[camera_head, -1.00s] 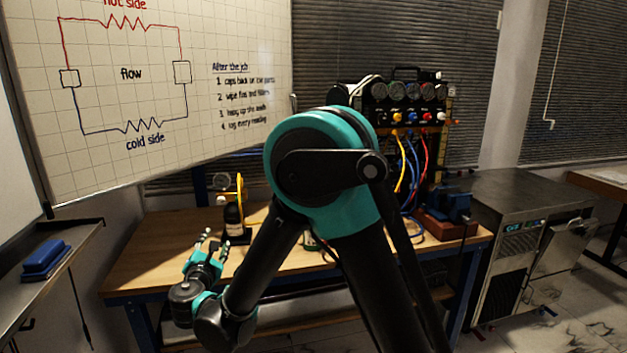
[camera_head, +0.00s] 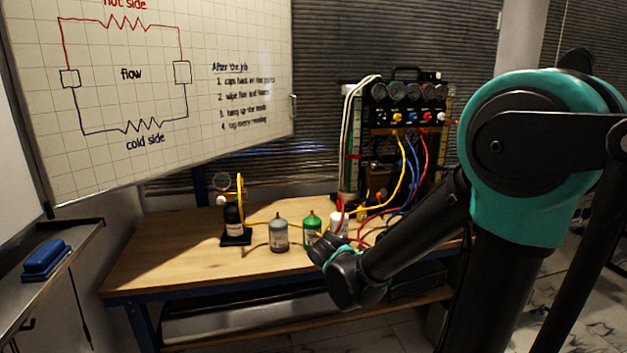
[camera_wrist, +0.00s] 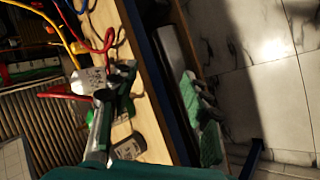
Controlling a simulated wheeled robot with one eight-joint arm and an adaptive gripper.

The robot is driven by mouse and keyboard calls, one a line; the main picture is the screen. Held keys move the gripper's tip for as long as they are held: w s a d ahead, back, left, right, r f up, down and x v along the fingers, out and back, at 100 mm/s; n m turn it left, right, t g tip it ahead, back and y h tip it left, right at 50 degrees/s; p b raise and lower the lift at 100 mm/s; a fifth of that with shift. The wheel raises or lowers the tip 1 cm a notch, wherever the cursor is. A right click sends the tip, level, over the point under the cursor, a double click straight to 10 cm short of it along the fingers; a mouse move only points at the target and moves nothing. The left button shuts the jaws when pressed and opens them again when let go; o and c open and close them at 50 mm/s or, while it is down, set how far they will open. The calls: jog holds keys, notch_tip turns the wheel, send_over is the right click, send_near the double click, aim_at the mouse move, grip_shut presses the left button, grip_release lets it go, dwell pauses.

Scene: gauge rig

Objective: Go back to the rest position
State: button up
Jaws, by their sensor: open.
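My gripper (camera_head: 322,243) is at the front edge of the wooden bench (camera_head: 165,262) in the head view, near the small bottles. In the wrist view my gripper (camera_wrist: 158,78) has its two fingers wide apart, with green pads and nothing between them. One finger overlaps the bottles and the other is over the floor side of the bench edge. Whether it touches anything cannot be told. My arm reaches in from the right of the head view.
A grey bottle (camera_head: 278,236), a green bottle (camera_head: 312,229) and a white bottle (camera_head: 338,222) stand on the bench. The gauge rig (camera_head: 403,115) with coloured hoses is behind. The bench's left part is clear.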

jog(key=s+d+f+m+g+y, duration=0.1)
jog(key=s+d+f+m+g, duration=0.1)
jog(key=s+m, duration=0.4)
jog(key=s+d+f+m+g+y, duration=0.2)
jog(key=s+d+f+m, duration=0.2)
jog(key=s, duration=0.6)
jog(key=d+m, duration=0.2)
jog(key=shift+s+d+f+y, duration=0.2)
jog(key=shift+d+f+y, duration=0.05)
jog(key=shift+d+y, duration=0.05)
